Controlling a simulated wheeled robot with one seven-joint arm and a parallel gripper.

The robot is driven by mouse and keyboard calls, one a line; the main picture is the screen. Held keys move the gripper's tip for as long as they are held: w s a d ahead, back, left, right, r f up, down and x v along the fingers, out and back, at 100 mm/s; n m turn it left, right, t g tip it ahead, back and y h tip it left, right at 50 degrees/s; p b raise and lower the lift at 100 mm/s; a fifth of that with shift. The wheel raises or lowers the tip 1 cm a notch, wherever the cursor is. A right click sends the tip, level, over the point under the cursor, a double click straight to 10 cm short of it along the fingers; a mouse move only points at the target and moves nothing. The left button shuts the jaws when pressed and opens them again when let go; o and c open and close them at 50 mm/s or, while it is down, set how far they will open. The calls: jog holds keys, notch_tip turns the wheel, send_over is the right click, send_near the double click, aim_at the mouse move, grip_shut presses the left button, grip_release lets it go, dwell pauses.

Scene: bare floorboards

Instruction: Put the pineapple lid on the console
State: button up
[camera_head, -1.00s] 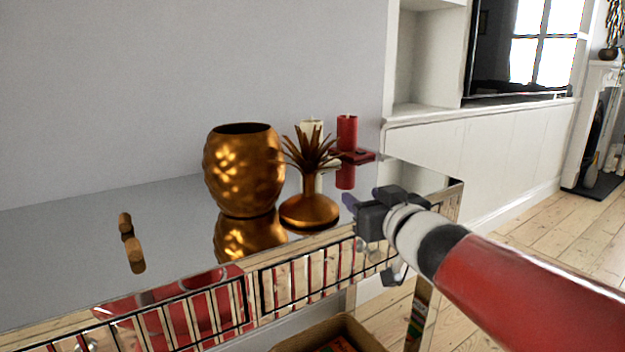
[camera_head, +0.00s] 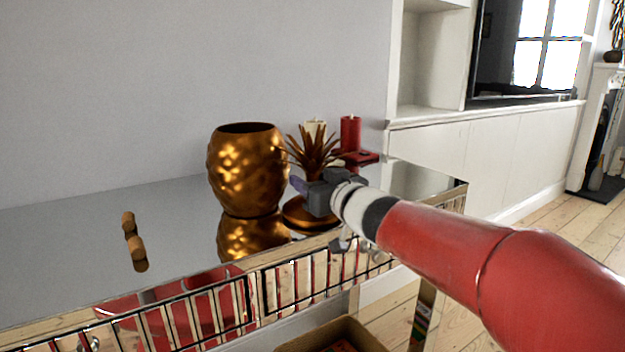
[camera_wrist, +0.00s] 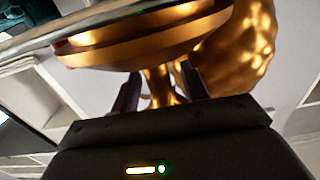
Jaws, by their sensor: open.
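The pineapple lid (camera_head: 314,148) is golden brown, with spiky leaves above a round, flared base. It stands upright on the mirrored console (camera_head: 75,235), just right of the golden pineapple pot (camera_head: 246,165), which has an open top. My gripper (camera_head: 305,189) is at the lid, in front of its middle, and hides part of the stem and base. In the wrist view the lid's base (camera_wrist: 145,42) fills the upper middle. Its narrow stem (camera_wrist: 160,86) shows between my two dark fingers (camera_wrist: 160,90), which are apart. I cannot tell whether either finger touches it.
Two corks (camera_head: 137,247) lie on the console's left part. A red candle (camera_head: 350,133) and a pale candle (camera_head: 315,127) stand behind the lid. A cardboard box (camera_head: 330,335) is below the front edge. The console's left surface is mostly clear.

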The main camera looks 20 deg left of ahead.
grip_shut()
dwell(0.3)
